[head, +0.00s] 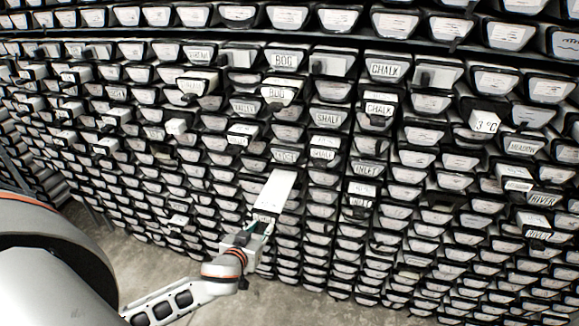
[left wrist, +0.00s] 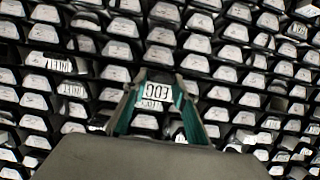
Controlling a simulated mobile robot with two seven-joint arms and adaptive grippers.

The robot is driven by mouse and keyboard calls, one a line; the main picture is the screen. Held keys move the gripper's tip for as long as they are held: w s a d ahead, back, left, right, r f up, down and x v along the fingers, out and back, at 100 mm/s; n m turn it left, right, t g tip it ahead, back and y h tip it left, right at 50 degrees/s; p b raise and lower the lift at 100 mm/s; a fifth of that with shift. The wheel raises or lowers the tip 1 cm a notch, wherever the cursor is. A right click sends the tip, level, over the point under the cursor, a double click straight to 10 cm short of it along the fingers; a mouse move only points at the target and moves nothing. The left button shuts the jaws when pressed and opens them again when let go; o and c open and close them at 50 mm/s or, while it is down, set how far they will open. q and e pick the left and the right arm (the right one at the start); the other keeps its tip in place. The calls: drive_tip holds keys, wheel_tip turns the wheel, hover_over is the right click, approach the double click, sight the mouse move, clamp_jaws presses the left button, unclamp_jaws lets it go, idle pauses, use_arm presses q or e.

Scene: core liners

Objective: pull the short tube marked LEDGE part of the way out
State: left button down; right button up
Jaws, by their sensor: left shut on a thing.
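A long white-topped tube (head: 276,190) sticks well out of the rack, below a label (head: 285,157) that seems to read LEDGE. My left gripper (head: 261,224) is shut on its front end. In the left wrist view the two green-padded fingers of the gripper (left wrist: 157,105) stand on either side of a front plate (left wrist: 157,91) whose upside-down letters look like part of LEDGE. The tube's back end is hidden in the rack. My right gripper is not in view.
The rack (head: 330,205) is packed with rows of white-fronted tubes in black liners. Bare concrete floor (head: 150,262) shows below.

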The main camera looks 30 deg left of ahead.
use_arm(q)
drive_tip(key=c, duration=1.5)
unclamp_jaws()
drive_tip(key=shift+s+f, duration=0.15)
drive_tip(key=shift+f, duration=0.1)
drive_tip(key=v, duration=1.2)
drive_tip(key=shift+r, duration=0.2)
drive_tip(key=s+d+f+m+g+h, duration=0.1)
drive_tip(key=s+d+f+m, duration=0.1)
drive_tip(key=d+f, duration=0.3)
drive_tip(key=s+d+f+m+h, duration=0.2)
drive_tip(key=s+d+f, duration=0.2)
drive_tip(key=f, duration=0.3)
drive_tip(key=s+d+f+m+g+h, duration=0.1)
drive_tip(key=s+d+f+m+h, duration=0.1)
drive_tip(key=d+f, duration=0.3)
drive_tip(key=shift+s+d+f+m+g, duration=0.3)
drive_tip(key=shift+s+f, duration=0.2)
drive_tip(key=shift+f, duration=0.2)
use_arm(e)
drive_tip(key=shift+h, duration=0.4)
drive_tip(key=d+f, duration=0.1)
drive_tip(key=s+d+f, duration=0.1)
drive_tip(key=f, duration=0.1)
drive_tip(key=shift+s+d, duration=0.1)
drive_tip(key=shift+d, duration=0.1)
